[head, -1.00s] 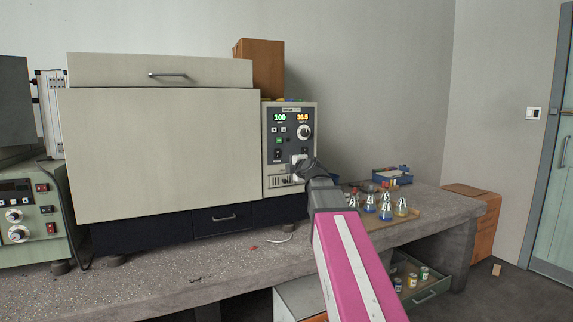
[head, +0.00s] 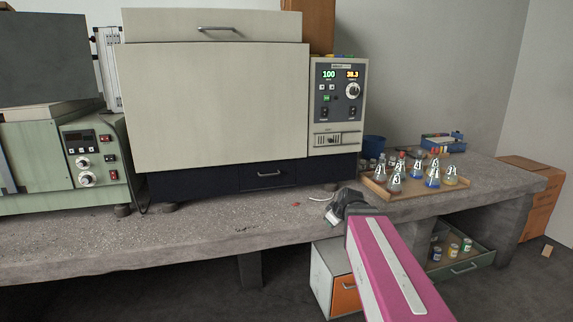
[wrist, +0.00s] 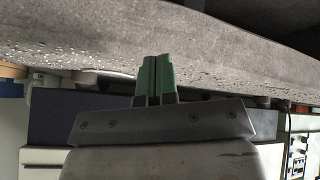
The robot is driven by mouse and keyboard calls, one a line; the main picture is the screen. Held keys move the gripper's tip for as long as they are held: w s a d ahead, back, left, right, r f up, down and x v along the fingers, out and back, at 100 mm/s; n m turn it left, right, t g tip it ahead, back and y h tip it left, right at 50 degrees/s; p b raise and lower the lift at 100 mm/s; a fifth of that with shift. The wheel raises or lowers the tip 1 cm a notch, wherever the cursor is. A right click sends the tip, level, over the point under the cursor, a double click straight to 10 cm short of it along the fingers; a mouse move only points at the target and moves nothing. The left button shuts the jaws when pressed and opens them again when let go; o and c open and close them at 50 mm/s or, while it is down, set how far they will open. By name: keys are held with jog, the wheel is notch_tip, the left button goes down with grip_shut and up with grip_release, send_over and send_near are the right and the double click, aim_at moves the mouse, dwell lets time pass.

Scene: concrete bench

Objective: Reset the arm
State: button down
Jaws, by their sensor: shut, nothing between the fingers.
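My arm, with a pink link, reaches in from the bottom right of the head view. My gripper (head: 331,213) is at its far end, by the front edge of the concrete bench (head: 230,235), below the large beige cabinet. In the wrist view my gripper (wrist: 155,62) shows two green fingers pressed together with nothing between them. The bench edge (wrist: 90,50) runs across the wrist view beyond the fingertips.
The beige cabinet (head: 215,100) has a control panel (head: 337,100) at its right. A tray (head: 380,192) of numbered flasks (head: 433,176) stands right of my gripper. Below are a white drawer unit (head: 322,282) and an open drawer (head: 470,262) with jars. Green equipment (head: 90,160) stands left.

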jog(key=s+d+f+m+g+h, duration=0.1)
jog(key=s+f+m+g, duration=0.5)
jog(key=s+f, duration=0.8)
notch_tip(320, 180, down, 2)
jog(key=m+h, duration=0.1)
jog(key=m, duration=0.2)
jog(key=shift+s+d+h, duration=0.3)
jog(key=shift+h, duration=0.1)
